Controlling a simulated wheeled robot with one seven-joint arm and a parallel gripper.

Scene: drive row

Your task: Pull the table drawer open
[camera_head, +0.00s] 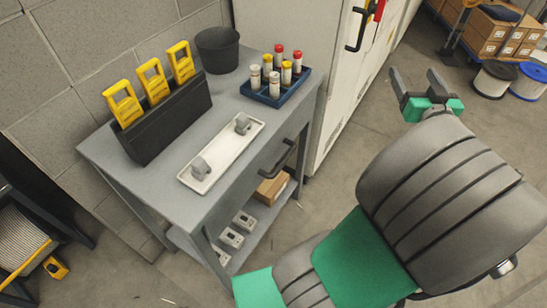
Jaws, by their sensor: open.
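The grey table (139,180) stands against the block wall on the left. Its drawer (256,174) is in the side facing right and looks shut, its front in line with the table side. The dark bar handle (277,157) sits on the drawer front. My gripper (414,78) is open and empty, up and to the right of the handle, well apart from it. My grey and green arm fills the lower right and hides part of the floor beside the table.
On the table are a white tray (220,155) with two grey parts, a blue tray (275,98) of capped vials, a black bin (218,50) and a rack (167,122) of yellow tools. A white cabinet (300,38) stands behind. Floor lies clear between table and gripper.

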